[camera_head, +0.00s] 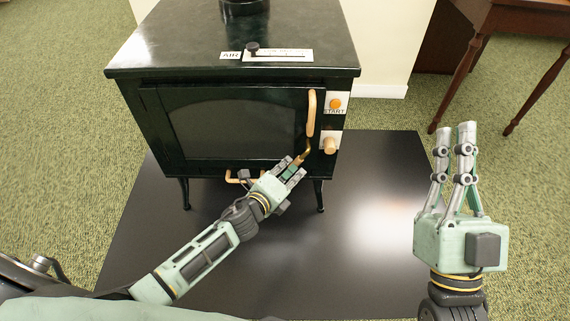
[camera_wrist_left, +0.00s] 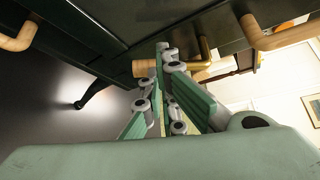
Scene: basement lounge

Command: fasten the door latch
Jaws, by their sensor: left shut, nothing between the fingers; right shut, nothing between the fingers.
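The door latch (camera_head: 306,154) is a bent brass rod with a wooden grip at the lower right of the dark stove door (camera_head: 225,128). In the left wrist view, its wooden grip (camera_wrist_left: 143,68) and brass rod (camera_wrist_left: 197,65) lie by my fingertips. My left gripper (camera_head: 297,168) is shut and empty, its tips beside the grip; whether they touch it I cannot tell. Its fingers (camera_wrist_left: 163,55) partly cover the latch in the left wrist view. My right gripper (camera_head: 456,128) is shut and empty, held off to the right of the stove.
A vertical wooden door handle (camera_head: 311,113) is just above the latch. An orange START button (camera_head: 335,104) and a wooden knob (camera_head: 329,145) sit to its right. A lower wooden handle (camera_head: 232,177) is under the door. A wooden table (camera_head: 490,25) stands back right. The black floor plate (camera_head: 370,215) is clear.

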